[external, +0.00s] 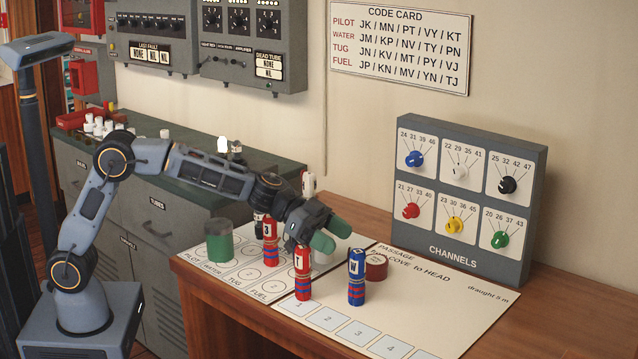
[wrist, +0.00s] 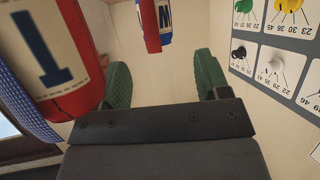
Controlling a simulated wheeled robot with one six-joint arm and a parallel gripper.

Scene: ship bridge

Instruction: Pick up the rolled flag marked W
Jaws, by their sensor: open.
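The rolled flag marked W (external: 356,279) is blue with a white letter panel and red bands. It stands upright on the white chart at the right of the red flag marked T (external: 302,275). My gripper (external: 331,235) is open, its green fingers above and behind these two flags. In the wrist view my gripper (wrist: 163,80) has nothing between its fingers. The W flag (wrist: 166,18) shows upside down at the top edge, partly cut off, beyond the fingers. The T flag (wrist: 50,50) looms large and close at the left.
A red flag marked 3 (external: 269,242) stands at the left, near a green cylinder (external: 219,241). A dark red round object (external: 376,268) sits behind the W flag. The channels panel (external: 470,200) stands at the back right. The chart's right side (external: 450,298) is clear.

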